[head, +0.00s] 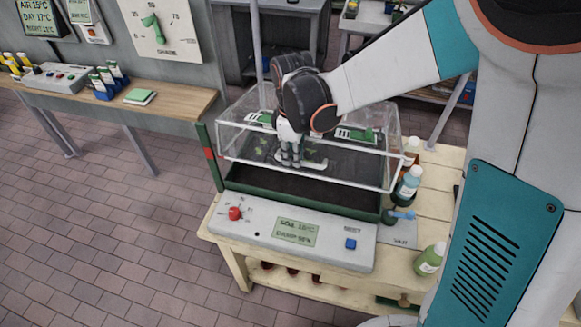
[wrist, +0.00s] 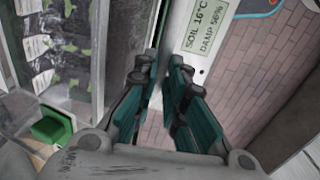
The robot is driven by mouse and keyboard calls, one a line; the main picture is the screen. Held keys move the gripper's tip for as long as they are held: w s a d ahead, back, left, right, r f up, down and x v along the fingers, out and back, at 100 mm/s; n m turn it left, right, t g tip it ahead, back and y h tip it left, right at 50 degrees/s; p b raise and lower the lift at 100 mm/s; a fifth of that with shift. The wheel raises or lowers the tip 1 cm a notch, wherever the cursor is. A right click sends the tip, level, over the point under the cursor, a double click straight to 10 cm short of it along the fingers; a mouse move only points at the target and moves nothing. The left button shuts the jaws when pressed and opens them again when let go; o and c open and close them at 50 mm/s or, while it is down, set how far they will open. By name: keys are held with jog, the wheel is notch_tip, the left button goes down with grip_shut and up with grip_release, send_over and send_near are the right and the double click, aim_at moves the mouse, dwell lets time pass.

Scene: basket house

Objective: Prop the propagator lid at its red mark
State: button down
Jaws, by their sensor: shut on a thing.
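The propagator stands on a pale wooden bench. Its clear lid (head: 345,168) is tilted, with its front edge raised above the green base (head: 300,203) and dark soil showing in the gap. A green upright at the left front corner carries a red mark (head: 209,153); the lid's front left corner is close beside it, but I cannot tell whether they are exactly level. My gripper (head: 290,160) is at the lid's front middle, shut on the lid, seemingly at its handle; the grip itself is partly hidden. The gripper's fingers also show in the wrist view (wrist: 165,62).
The control panel (head: 335,245) with red knob, display and blue button is in front of the base. A green bottle (head: 430,260) stands nearer. The tiled floor on the left is clear.

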jog(key=r, duration=0.1)
jog(key=w+r, duration=0.2)
jog(key=shift+d+p, duration=0.35)
jog(key=shift+p, duration=0.05)
jog(key=c, duration=1.9)
grip_release()
jog(key=shift+o, duration=1.2)
jog(key=shift+w+d+f, duration=0.1)
jog(key=shift+w, duration=0.1)
jog(key=shift+s, duration=0.1)
